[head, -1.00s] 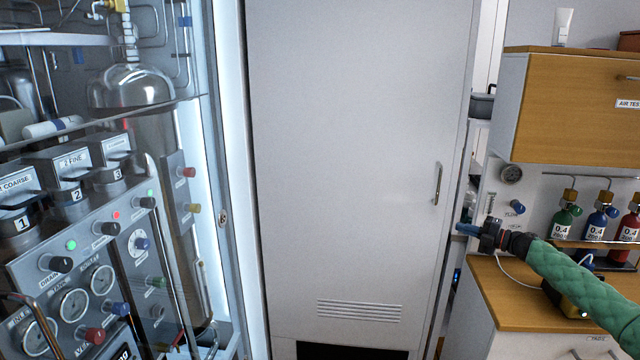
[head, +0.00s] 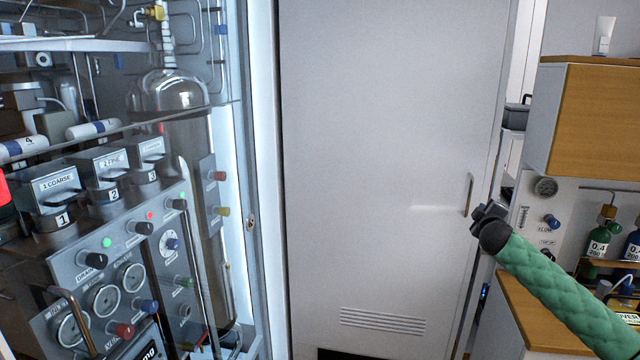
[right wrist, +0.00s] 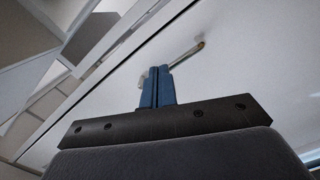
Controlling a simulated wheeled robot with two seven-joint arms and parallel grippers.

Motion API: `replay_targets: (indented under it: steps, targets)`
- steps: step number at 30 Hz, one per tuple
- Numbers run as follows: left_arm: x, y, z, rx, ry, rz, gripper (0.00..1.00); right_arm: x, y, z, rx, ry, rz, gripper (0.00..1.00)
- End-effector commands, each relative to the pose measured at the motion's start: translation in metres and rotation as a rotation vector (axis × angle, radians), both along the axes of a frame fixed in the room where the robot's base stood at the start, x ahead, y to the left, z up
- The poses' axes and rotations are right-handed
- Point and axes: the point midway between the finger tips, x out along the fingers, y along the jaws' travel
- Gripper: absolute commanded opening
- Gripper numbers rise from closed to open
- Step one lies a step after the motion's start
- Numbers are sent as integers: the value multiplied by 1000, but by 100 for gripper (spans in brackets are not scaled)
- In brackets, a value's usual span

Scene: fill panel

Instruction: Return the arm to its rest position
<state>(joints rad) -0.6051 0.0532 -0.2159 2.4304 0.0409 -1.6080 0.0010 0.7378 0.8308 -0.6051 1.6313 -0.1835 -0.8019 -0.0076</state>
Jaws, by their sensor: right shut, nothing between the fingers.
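My right arm, in a green quilted sleeve, comes in from the lower right in the head view. Its gripper (head: 489,212) is in front of the right edge of a tall pale cabinet door, close to the door's handle in the picture. In the right wrist view the blue fingers (right wrist: 158,88) are together with nothing between them. The door handle (right wrist: 186,55) shows beyond the fingertips, and I cannot tell how far off it is. My left gripper is not in view.
The pale door (head: 390,150) is shut. A fill panel (head: 120,260) with gauges, knobs and lit lamps stands at the left, with a metal cylinder (head: 175,95) behind it. A wooden wall cupboard (head: 600,125) and a counter (head: 530,310) with small gas cylinders are at the right.

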Motion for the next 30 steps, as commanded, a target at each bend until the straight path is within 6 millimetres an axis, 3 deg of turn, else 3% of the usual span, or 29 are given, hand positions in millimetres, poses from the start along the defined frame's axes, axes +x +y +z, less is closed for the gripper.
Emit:
replay_targets:
  steps: [1,6,12,21,30]
  targets:
    - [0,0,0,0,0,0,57,-13,26,-11,49,28,-16,0]
    - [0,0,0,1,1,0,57,-70,99,-56,209,157,-79,0]
    - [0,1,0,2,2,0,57,-149,169,-113,362,323,-112,0]
    - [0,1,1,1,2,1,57,-262,242,-180,544,532,-113,0]
    - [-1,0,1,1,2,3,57,-362,291,-228,712,670,-86,0]
